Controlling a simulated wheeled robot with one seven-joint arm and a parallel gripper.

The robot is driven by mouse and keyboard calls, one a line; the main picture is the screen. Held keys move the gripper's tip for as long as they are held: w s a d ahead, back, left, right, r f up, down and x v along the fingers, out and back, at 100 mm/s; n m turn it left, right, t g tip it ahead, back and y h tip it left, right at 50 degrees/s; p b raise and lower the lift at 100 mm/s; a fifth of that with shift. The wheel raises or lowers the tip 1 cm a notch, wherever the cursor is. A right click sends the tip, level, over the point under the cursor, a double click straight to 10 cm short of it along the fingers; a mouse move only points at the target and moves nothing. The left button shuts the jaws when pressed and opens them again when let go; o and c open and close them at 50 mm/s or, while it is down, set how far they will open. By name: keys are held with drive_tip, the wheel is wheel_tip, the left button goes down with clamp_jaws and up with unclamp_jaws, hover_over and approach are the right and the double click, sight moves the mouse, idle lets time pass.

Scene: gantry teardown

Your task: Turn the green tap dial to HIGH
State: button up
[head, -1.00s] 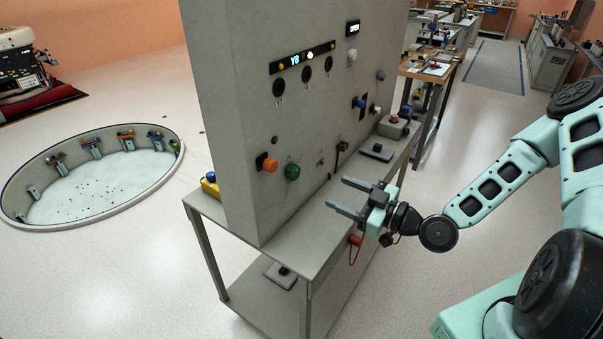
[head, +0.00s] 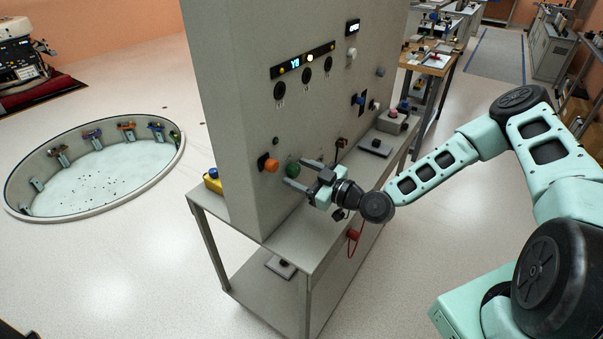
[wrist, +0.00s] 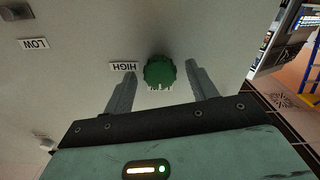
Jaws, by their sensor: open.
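The green tap dial (head: 292,169) is a round ribbed knob on the front of the grey panel, right of an orange knob. In the wrist view the green dial (wrist: 160,72) sits between the tips of my two open fingers, a little beyond them or level with them; I cannot tell whether they touch it. A HIGH label (wrist: 124,67) lies just left of the dial, and a LOW label (wrist: 34,44) farther left, both upside down. My gripper (head: 297,174) is open and empty, its fingers pointing at the panel around the dial.
The orange knob (head: 267,163) sticks out close to the left of the dial. The panel stands on a grey cart (head: 285,238) whose top lies below my gripper. A red loop (head: 354,238) hangs at the cart's edge. A sunken round pit (head: 100,180) is at the left.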

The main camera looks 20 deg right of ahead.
drive_tip(key=c, duration=1)
drive_tip(key=shift+m, duration=0.3)
drive_tip(key=m+b, duration=0.2)
drive_tip(key=shift+f+m, duration=0.15)
drive_tip(key=shift+m, duration=0.15)
drive_tip(key=m+b, duration=0.3)
drive_tip(key=m, duration=0.2)
drive_tip(key=m+b, duration=0.1)
drive_tip(key=m, duration=0.4)
drive_tip(key=shift+b, duration=0.35)
drive_tip(key=m+b, duration=0.1)
drive_tip(key=m, duration=0.3)
drive_tip(key=shift+m, duration=0.3)
